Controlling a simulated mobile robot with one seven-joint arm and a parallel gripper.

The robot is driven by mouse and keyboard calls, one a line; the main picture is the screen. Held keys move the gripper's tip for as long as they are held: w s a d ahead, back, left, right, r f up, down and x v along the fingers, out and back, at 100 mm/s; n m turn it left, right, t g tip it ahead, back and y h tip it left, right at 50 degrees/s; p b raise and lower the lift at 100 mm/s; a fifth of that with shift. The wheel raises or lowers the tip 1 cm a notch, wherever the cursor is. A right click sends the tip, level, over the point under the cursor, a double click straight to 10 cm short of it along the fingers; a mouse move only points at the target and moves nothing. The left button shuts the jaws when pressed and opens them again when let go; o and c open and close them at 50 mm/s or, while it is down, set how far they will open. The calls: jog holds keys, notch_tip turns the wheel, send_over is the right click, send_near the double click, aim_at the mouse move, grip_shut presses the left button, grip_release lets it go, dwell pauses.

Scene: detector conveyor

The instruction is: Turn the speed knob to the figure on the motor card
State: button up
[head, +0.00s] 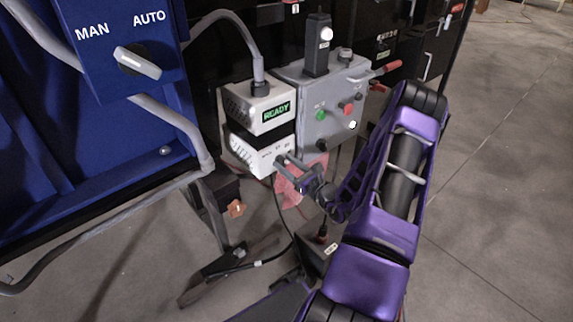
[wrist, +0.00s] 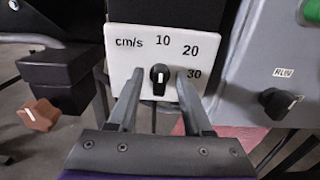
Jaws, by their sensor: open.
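The speed knob (wrist: 160,76) is small and black with a white pointer line. It sits on a white panel (wrist: 124,62) marked cm/s, 10, 20 and 30, and its pointer stands about upright, toward the 10. My gripper (wrist: 159,84) is open, with one finger on each side of the knob; I cannot tell whether they touch it. In the head view my gripper (head: 281,162) is at the lower front of the white drive unit (head: 245,147), where the knob is not clearly visible. I cannot make out a motor card with a readable figure.
The unit's green display (head: 276,112) reads READY. A grey control box (head: 322,98) with buttons and a black RUN knob (wrist: 280,103) stands close on the right. A blue panel (head: 120,50) with a MAN/AUTO switch is at left. An orange-brown knob (wrist: 38,115) sits on a black box.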

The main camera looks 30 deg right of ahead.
grip_shut()
jog(key=shift+m, duration=0.3)
jog(key=m+p, duration=0.1)
jog(key=m, duration=0.2)
jog(key=shift+s+d+p, duration=0.1)
jog(key=shift+p, duration=0.25)
jog(key=m+p, duration=0.2)
jog(key=m, duration=0.3)
jog(key=shift+m, duration=0.4)
jog(key=m+p, duration=0.1)
jog(key=m, duration=0.3)
jog(key=shift+d+f, duration=0.1)
jog(key=shift+f, duration=0.05)
jog(key=shift+f+m+p, duration=0.1)
jog(key=shift+m+p, duration=0.5)
jog(key=shift+m, duration=1.6)
